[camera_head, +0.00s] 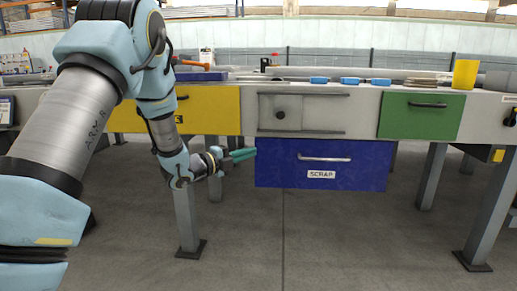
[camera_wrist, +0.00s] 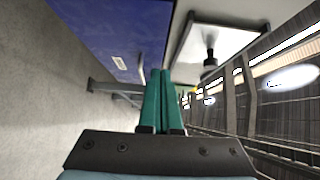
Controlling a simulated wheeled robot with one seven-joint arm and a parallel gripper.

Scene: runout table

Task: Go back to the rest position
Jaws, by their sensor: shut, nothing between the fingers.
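My gripper (camera_head: 243,155) is at the end of my arm, in front of the runout table and at the left side of the blue scrap drawer. Its green fingers are shut with nothing between them, and they point to the right in the head view. In the wrist view the two fingers of my gripper (camera_wrist: 160,100) lie side by side. The blue drawer (camera_head: 285,175) has a light handle and a SCRAP label, and looks shut. It also shows in the wrist view (camera_wrist: 120,30), at the upper left. I cannot tell whether the fingertips touch it.
A yellow drawer (camera_head: 215,112) and a green drawer (camera_head: 420,117) flank a grey panel with a knob (camera_head: 280,114). On the table top are blue blocks (camera_head: 350,81), a yellow cup (camera_head: 465,74) and an orange-handled tool (camera_head: 193,63). Table legs (camera_head: 432,175) stand on the open grey floor.

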